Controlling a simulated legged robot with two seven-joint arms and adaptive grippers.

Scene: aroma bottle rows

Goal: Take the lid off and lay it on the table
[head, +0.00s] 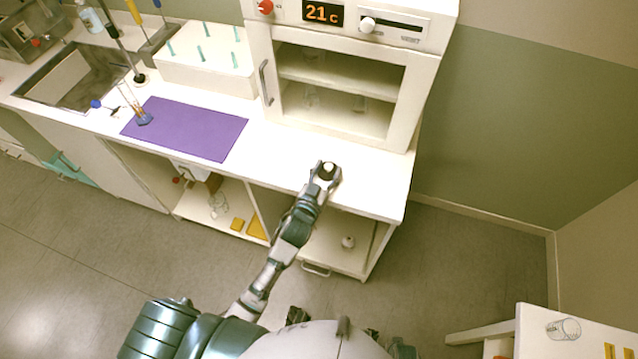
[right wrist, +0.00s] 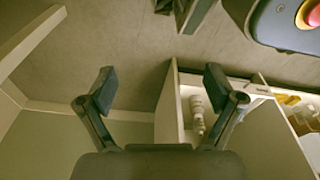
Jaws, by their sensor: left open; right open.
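My left gripper (head: 324,178) reaches over the front of the white lab table (head: 290,160), below the oven-like cabinet. Its fingers are open around or just above a small dark item with a white top (head: 328,166). This may be the lidded container; the fingers hide much of it, and I cannot tell whether they touch it. I cannot make out a separate lid. My right gripper (right wrist: 160,88) is open and empty in the right wrist view, over the floor beside a white cabinet.
The cabinet (head: 340,85) with a 21 C display stands behind. A purple mat (head: 195,128), a flask (head: 143,117), a white rack (head: 205,60) and a sink (head: 75,75) are to the left. A clear glass vessel (head: 563,328) is on a side table at lower right.

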